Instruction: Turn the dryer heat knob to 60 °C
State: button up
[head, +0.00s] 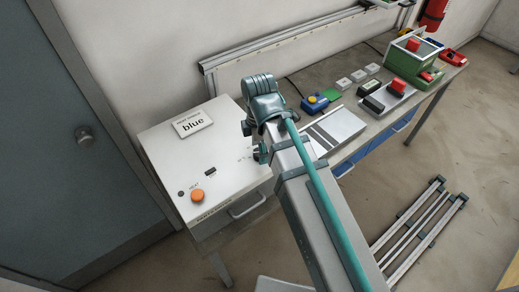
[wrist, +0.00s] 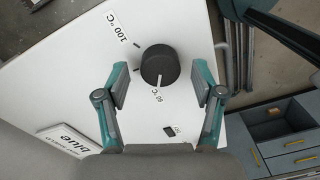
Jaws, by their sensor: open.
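The black round heat knob (wrist: 160,65) stands on the white dryer top (wrist: 70,75) in the wrist view. A "60 °C" label (wrist: 157,97) lies just below it, and a "100 °C" label (wrist: 117,28) lies to its upper left. A small pale mark shows at the knob's lower edge, on the side of the 60 °C label; I cannot clearly tell the pointer's setting. My gripper (wrist: 161,80) is open, with one finger on each side of the knob and a gap at both. In the head view my gripper (head: 260,153) is over the dryer's right side, and my arm hides the knob.
An orange button (head: 197,195) is at the dryer top's front left, and a "blue" sign (head: 193,124) is at its back. A small black switch (head: 210,171) lies between. The workbench to the right holds a grey plate (head: 337,129) and several devices.

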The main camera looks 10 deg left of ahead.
notch_tip(320, 180, up, 11)
jog(key=shift+w, duration=0.15)
dwell(0.4)
jog(key=shift+a+r, duration=0.1)
